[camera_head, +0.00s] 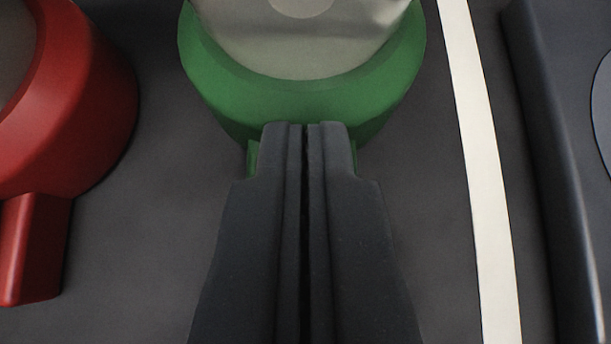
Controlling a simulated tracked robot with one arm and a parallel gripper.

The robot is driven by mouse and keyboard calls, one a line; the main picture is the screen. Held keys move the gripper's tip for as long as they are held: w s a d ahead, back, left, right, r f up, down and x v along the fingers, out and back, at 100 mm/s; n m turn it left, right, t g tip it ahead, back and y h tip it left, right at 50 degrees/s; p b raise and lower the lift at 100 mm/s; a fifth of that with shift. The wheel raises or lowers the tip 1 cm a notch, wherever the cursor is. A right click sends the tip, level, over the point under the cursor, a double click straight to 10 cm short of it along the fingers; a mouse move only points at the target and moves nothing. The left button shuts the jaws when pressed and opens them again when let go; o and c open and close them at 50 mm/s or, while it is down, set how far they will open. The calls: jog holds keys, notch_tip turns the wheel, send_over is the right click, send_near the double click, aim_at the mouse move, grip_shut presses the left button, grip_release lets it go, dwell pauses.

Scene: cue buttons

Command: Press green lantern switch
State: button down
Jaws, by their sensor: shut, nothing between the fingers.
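The green lantern switch (230,92) is at the top middle of the head camera view. It has a round green body with a pale, shiny top, and its upper part is cut off by the frame. My gripper (306,128) points up the picture with its two dark fingers together and nothing between them. Its fingertips overlap the lower edge of the green body. Small green parts show on both sides of the fingers, and the rest there is hidden behind them. I cannot tell whether the fingertips touch the switch.
A red round object (95,110) with a red block-like lever (35,250) is at the left, partly cut off. A white strip (485,170) runs down the dark surface at the right. Beyond it stands a dark raised box (560,180). Bare surface lies between red and green.

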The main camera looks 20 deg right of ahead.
jog(key=shift+r+p, duration=0.1)
jog(key=shift+p, duration=0.2)
jog(key=shift+f, duration=0.2)
jog(key=shift+w, duration=0.15)
jog(key=shift+w+d+r, duration=0.25)
jog(key=shift+w, duration=0.4)
jog(key=shift+s+r, duration=0.1)
jog(key=p+v, duration=0.3)
jog(key=v, duration=1)
jog(key=shift+r, duration=0.25)
jog(key=shift+s+a, duration=0.1)
jog(key=shift+a, duration=0.05)
